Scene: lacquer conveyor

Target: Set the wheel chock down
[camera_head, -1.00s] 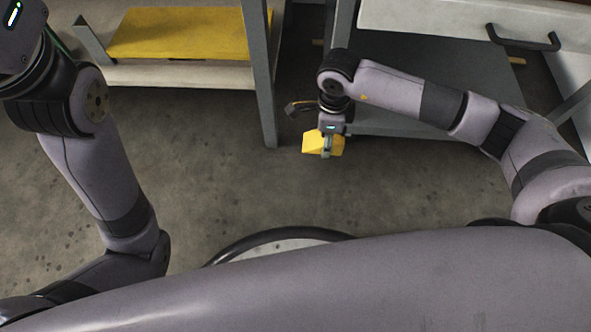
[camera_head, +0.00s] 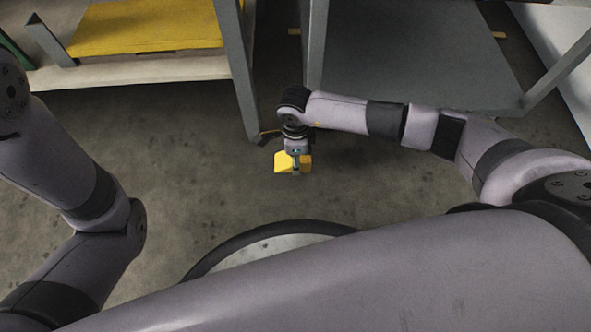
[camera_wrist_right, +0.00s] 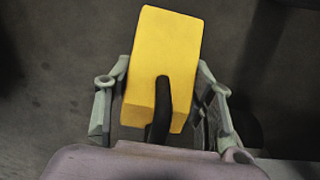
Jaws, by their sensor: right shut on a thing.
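The wheel chock is a yellow block (camera_head: 284,162). In the head view it hangs from my right gripper (camera_head: 296,168), over the bare concrete floor. In the right wrist view the yellow chock (camera_wrist_right: 165,55) sits between the two finger linkages of my right gripper (camera_wrist_right: 160,90), which is shut on it. A dark curved handle or strap runs along the chock's near face. I cannot tell how high the chock is above the floor. My left arm comes in at the left, but its gripper is out of the picture.
A bench frame with a low shelf (camera_head: 150,70) carrying a yellow panel (camera_head: 150,27) stands at the upper left. A grey shelf (camera_head: 420,65) on metal legs stands at the upper right. The concrete floor (camera_head: 190,170) left of the chock is clear.

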